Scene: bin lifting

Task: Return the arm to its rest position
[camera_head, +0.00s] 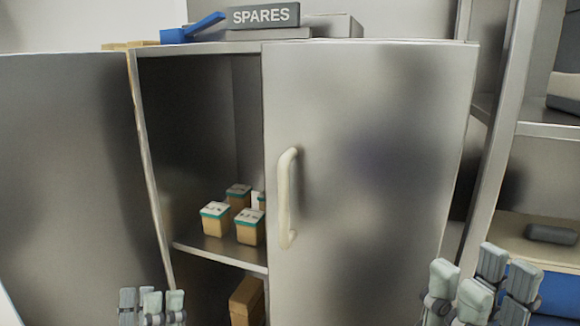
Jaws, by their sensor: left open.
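A grey metal cabinet (200,53) stands in front of me. Its left door (65,170) is swung open to the left. Its right door (370,180), with a pale vertical handle (287,198), covers the right half. My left gripper (152,306) is at the bottom left, low in front of the cabinet opening, open, with nothing seen in it. My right gripper (482,285) is at the bottom right, in front of the right door's lower right side. Its fingers are spread and it holds nothing visible. Both grippers are cut off by the bottom edge.
Several small tan boxes with teal bands (216,218) stand on the cabinet shelf (215,252). A brown box (246,302) is below. A SPARES sign (264,16) and a blue object (196,26) are on top. A shelf rack (497,130) with a blue bin (556,290) stands at right.

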